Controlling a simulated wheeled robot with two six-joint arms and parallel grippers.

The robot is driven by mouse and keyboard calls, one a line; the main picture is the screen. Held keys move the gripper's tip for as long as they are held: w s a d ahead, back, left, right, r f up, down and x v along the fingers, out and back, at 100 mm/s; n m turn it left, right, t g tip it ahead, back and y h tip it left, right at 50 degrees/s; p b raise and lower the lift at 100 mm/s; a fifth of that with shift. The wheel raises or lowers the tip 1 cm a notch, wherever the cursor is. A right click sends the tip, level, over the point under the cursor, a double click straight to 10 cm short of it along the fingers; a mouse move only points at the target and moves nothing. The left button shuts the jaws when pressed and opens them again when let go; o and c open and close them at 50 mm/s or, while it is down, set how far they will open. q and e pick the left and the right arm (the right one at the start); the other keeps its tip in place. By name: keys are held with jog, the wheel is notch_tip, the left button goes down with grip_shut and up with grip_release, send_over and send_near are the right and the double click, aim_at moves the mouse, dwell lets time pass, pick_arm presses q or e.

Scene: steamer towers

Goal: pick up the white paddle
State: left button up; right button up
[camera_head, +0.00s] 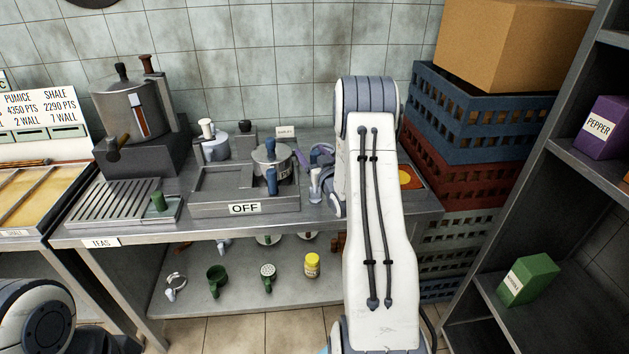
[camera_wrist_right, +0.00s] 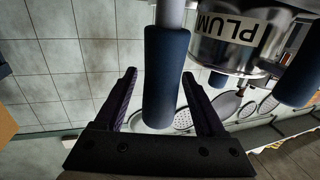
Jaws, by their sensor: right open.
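I cannot single out a white paddle for certain in either view. My left gripper is out of view.
A metal pot (camera_head: 270,158) sits on the OFF-marked burner (camera_head: 240,208), left of my right gripper; its PLUM label (camera_wrist_right: 232,28) shows in the wrist view. Stacked crates (camera_head: 470,120) stand on the right. Cups and a yellow jar (camera_head: 312,265) are on the lower shelf.

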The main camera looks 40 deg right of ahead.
jog(key=shift+w, duration=0.15)
grip_shut()
